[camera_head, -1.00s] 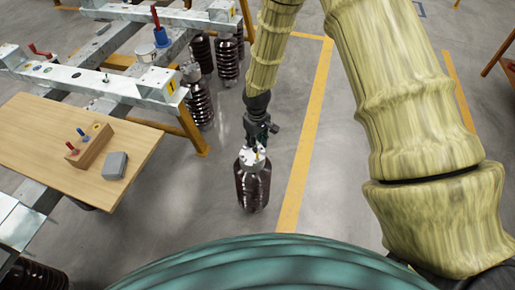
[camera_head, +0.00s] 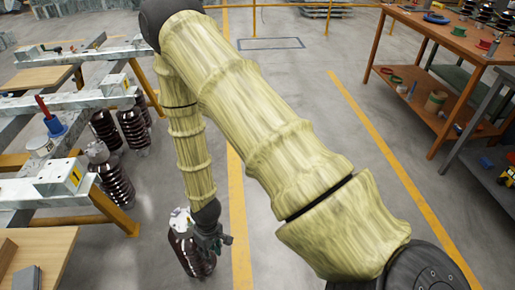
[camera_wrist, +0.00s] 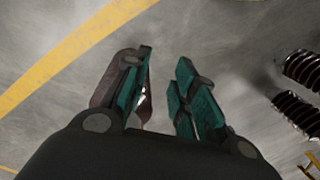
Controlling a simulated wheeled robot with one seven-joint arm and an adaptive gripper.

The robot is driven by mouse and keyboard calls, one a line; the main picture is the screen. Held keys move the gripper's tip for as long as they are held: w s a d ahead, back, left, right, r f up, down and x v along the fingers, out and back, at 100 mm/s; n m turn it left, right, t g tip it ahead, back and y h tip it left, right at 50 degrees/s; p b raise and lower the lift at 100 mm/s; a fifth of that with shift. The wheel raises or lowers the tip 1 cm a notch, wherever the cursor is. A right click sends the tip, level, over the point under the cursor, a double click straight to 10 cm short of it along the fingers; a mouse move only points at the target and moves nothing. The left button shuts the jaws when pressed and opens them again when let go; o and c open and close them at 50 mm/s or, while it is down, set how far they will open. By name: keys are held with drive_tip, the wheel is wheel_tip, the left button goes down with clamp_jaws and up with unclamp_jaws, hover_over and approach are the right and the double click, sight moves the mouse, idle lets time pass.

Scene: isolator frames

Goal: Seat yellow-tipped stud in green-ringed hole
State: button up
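My gripper (camera_head: 214,242) hangs low beside the top of a dark brown ribbed insulator (camera_head: 190,256) with a pale metal cap. In the wrist view my gripper (camera_wrist: 166,58) has its two teal fingers apart, with grey floor between them. A brown rounded body, likely that insulator (camera_wrist: 102,88), shows behind the left finger, partly hidden. A small pale bit shows beside the inner side of that finger; I cannot tell what it is. I cannot make out a yellow-tipped stud or a green-ringed hole in either current view.
Galvanised frames (camera_head: 60,180) with more dark insulators (camera_head: 112,180) stand at the left. A wooden board (camera_head: 52,248) with a grey box (camera_head: 24,281) is at lower left. A wooden workbench (camera_head: 455,38) stands at right. Floor between the yellow lines is clear.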

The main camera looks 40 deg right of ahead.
drive_tip(key=s+d+f+m, duration=0.1)
drive_tip(key=s+d+f, duration=0.1)
drive_tip(key=s, duration=0.8)
drive_tip(key=s+d+f+m+h, duration=0.1)
drive_tip(key=s+d+f, duration=0.1)
drive_tip(key=s, duration=0.8)
drive_tip(key=shift+s+d, duration=0.15)
drive_tip(key=shift+s, duration=0.05)
wheel_tip(320, 180, up, 6)
drive_tip(key=p, duration=0.5)
drive_tip(key=shift+f+p, duration=0.2)
drive_tip(key=shift+p, duration=0.1)
drive_tip(key=shift+m, duration=0.3)
